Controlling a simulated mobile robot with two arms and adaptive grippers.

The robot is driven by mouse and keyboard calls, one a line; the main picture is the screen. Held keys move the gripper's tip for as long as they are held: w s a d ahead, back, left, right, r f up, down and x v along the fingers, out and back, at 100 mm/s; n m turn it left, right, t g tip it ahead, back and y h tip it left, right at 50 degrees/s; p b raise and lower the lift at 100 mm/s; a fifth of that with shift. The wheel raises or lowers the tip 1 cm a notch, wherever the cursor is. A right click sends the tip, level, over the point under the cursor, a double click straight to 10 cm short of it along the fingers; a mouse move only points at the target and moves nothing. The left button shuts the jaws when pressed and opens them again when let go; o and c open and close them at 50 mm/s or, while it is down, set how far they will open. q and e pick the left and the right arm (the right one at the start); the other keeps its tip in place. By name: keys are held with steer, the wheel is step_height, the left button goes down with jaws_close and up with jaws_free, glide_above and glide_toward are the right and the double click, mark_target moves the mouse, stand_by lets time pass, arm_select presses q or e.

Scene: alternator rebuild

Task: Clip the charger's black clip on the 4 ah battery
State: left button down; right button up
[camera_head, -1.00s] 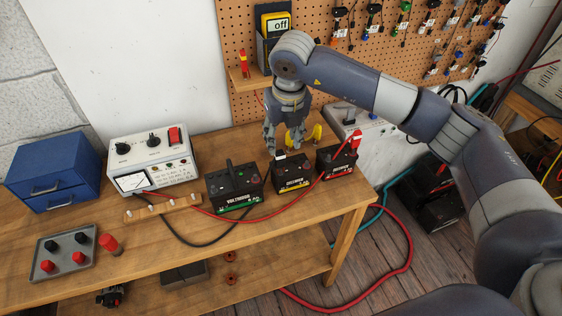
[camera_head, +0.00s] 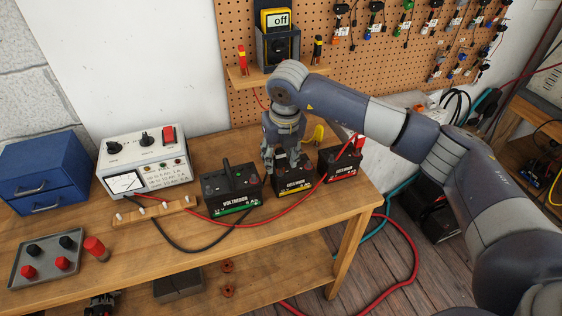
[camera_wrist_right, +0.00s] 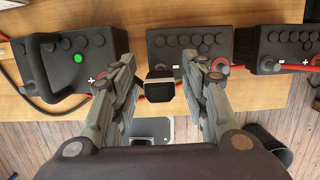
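Three black batteries stand in a row on the bench: green-striped (camera_head: 231,195), yellow-striped (camera_head: 292,179) and red-striped (camera_head: 340,165). Their capacity figures are too small to read. The charger (camera_head: 146,163) stands left of them, with a black and a red lead. A black upright piece (camera_head: 228,173), possibly the black clip, is on the green-striped battery. A red clip (camera_head: 357,142) is at the red-striped battery. My right gripper (camera_wrist_right: 160,82) is over the yellow-striped battery, fingers apart on both sides of a small black block (camera_wrist_right: 160,88), with gaps visible. My left gripper is out of view.
A tray (camera_head: 20,281) of red and black caps and a loose red cap (camera_head: 95,248) lie at the left front. A blue drawer box (camera_head: 45,172) stands behind. The red cable (camera_head: 268,218) crosses in front of the batteries. A meter (camera_head: 277,35) sits on the shelf.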

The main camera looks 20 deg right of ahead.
mark_target(280, 148)
steer(key=c, duration=0.6)
steer(key=shift+c, duration=0.2)
steer(key=shift+r+p, duration=0.8)
steer(key=shift+r, duration=1.2)
